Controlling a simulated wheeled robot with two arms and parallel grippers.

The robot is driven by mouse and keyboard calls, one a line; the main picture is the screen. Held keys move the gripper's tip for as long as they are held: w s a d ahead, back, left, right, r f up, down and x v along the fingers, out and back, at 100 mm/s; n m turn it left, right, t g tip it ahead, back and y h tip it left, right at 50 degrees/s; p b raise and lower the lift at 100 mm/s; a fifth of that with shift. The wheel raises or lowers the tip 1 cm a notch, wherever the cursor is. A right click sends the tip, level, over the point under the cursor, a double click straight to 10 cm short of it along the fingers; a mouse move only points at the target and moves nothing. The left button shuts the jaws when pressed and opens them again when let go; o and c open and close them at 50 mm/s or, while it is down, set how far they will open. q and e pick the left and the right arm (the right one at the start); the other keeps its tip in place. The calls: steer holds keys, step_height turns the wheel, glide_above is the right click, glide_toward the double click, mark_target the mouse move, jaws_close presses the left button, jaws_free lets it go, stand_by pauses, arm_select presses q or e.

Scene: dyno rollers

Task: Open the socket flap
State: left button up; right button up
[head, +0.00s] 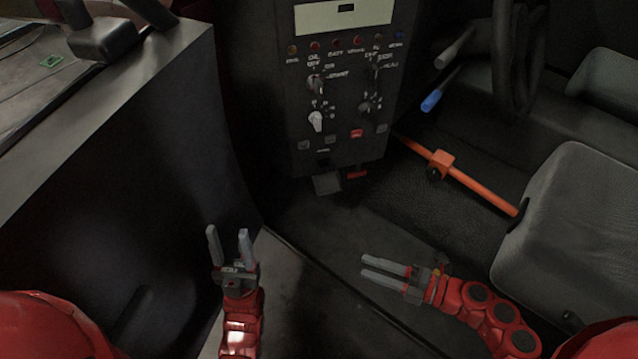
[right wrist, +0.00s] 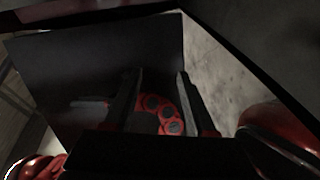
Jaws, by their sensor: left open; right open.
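A dark control panel (head: 345,90) with knobs, small lamps and a pale display stands upright at the top centre of the head view. A small grey flap-like piece (head: 327,184) and a red piece (head: 357,173) stick out at its lower edge. I cannot tell for sure which is the socket flap. My left gripper (head: 229,231) is open and empty, pointing up, below and left of the panel. My right gripper (head: 364,266) is open and empty, pointing left, below the panel. Neither touches the panel. The right wrist view shows the right gripper's fingers (right wrist: 160,95) apart.
A tall dark side wall (head: 130,150) stands at the left. An orange bar (head: 470,185) slants at the right of the panel, near a grey seat (head: 575,230). A blue-handled lever (head: 436,98) juts out above it. The floor between panel and grippers is clear.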

steer(key=shift+s+a, duration=0.1)
steer(key=shift+s, duration=0.25)
